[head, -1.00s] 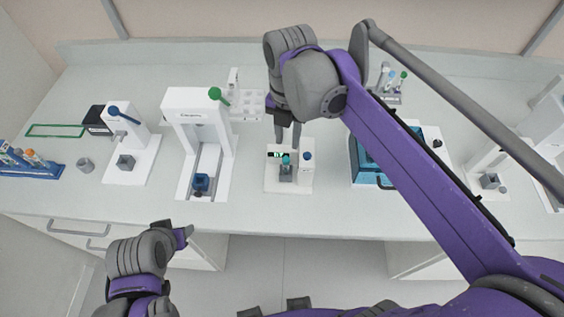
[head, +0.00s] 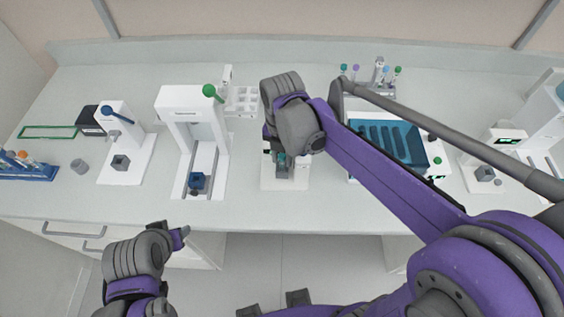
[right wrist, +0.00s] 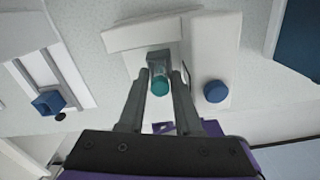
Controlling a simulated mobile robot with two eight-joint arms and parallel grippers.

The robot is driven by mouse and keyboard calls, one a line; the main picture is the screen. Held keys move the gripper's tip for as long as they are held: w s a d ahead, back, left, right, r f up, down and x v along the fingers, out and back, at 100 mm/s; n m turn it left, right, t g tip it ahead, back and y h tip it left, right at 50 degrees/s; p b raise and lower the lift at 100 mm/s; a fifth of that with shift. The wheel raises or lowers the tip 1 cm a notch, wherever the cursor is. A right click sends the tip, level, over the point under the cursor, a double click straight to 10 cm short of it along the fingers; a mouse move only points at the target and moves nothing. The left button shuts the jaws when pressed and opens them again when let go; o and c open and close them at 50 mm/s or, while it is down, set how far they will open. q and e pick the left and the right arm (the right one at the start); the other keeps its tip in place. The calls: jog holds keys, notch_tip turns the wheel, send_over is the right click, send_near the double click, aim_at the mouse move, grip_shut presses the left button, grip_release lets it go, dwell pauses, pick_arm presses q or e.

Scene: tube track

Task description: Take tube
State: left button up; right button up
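A tube with a teal cap (right wrist: 160,86) stands in a grey holder (right wrist: 159,60) on a small white device (right wrist: 208,50). In the head view the device (head: 285,180) is partly hidden under my right gripper (head: 283,155), with a bit of teal (head: 281,159) showing. In the right wrist view my right gripper (right wrist: 160,78) has one finger on each side of the tube. The fingers look apart, with narrow gaps beside the cap. My left gripper (head: 184,234) is low at the left, in front of the bench; its finger opening is not clear.
A white device with a green knob (head: 209,91) stands left of the small device. A teal-lidded box (head: 390,143) stands to the right. Racks with capped tubes are at the back (head: 378,76) and far left (head: 25,168). The bench front (head: 130,212) is mostly clear.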

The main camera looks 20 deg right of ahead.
jog(key=shift+s, duration=0.1)
grip_shut()
jog(key=shift+r, duration=0.1)
notch_tip(320, 180, up, 10)
jog(key=shift+f, duration=0.1)
dwell(0.5)
